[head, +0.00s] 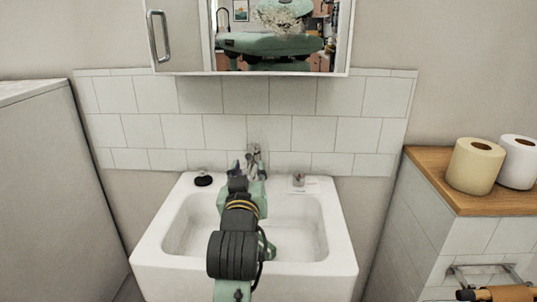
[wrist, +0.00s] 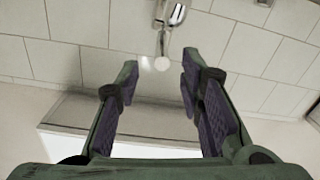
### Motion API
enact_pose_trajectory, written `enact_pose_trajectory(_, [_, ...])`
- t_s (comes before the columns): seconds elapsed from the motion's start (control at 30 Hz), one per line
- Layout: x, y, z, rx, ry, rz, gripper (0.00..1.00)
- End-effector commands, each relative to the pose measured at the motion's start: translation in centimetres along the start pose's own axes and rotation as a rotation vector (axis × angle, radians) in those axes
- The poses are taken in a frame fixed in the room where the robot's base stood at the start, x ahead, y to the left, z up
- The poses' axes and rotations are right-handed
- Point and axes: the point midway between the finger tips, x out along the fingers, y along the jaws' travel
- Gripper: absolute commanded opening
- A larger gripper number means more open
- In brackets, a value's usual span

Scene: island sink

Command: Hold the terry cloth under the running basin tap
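The basin tap (head: 255,160) is chrome and stands at the back middle of the white basin (head: 345,262). My gripper (head: 238,168) reaches over the basin, close to the tap and partly hidden by my own arm. In the wrist view my gripper (wrist: 160,75) has its two fingers apart, with nothing between them. The chrome tap (wrist: 172,14) shows at the top of that view, beyond the fingertips. I cannot make out running water. I see no terry cloth that I can identify in either view.
A black round item (head: 203,180) and a small metal item (head: 298,180) sit on the basin's back rim. A mirror cabinet (head: 180,40) hangs above. At right, paper rolls (head: 473,165) stand on a wooden top (head: 430,165); an orange item (head: 512,293) is cut off below.

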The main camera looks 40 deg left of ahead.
Motion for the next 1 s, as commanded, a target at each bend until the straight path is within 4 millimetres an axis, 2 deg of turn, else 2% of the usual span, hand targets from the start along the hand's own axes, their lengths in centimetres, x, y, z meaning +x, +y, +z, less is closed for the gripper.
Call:
enact_pose_trajectory(0.5, [8.7, 0.0, -0.4, 0.002, 0.003, -0.002, 0.35])
enact_pose_trajectory(0.7, [10.1, 0.0, -0.3, 0.002, 0.005, -0.002, 0.35])
enact_pose_trajectory(1.0, [10.2, 0.0, -0.3, 0.002, 0.006, -0.002, 0.33])
